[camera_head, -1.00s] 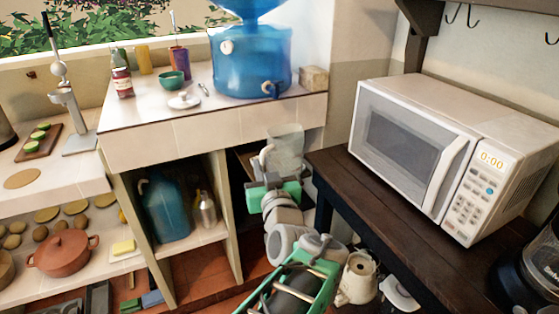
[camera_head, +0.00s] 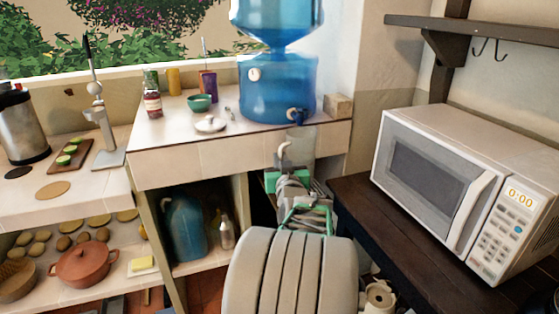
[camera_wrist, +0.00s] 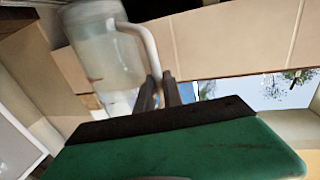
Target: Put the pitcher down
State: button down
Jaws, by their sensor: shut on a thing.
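The pitcher (camera_head: 301,143) is translucent with a whitish handle. In the head view it is in front of the right part of the counter's front face, below the counter top. My gripper (camera_head: 283,164) is shut on its handle, at the pitcher's left side. The wrist view shows the pitcher (camera_wrist: 103,58) at upper left, with my gripper (camera_wrist: 161,90) closed at the lower end of the handle. The pitcher's lower part is hidden by my gripper and arm in the head view.
The tiled counter (camera_head: 170,127) holds a blue water dispenser (camera_head: 277,88), a green bowl (camera_head: 199,103), a white lid (camera_head: 210,124), bottles and a small block (camera_head: 338,103). A microwave (camera_head: 440,185) stands on the dark table (camera_head: 350,205) at right. The counter's front strip is mostly clear.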

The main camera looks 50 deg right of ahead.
jog(key=shift+w+d+f, duration=0.75)
jog(key=shift+w+d, duration=0.05)
jog(key=shift+w, duration=0.05)
jog(key=shift+f, duration=0.15)
jog(key=c, duration=1.5)
grip_release()
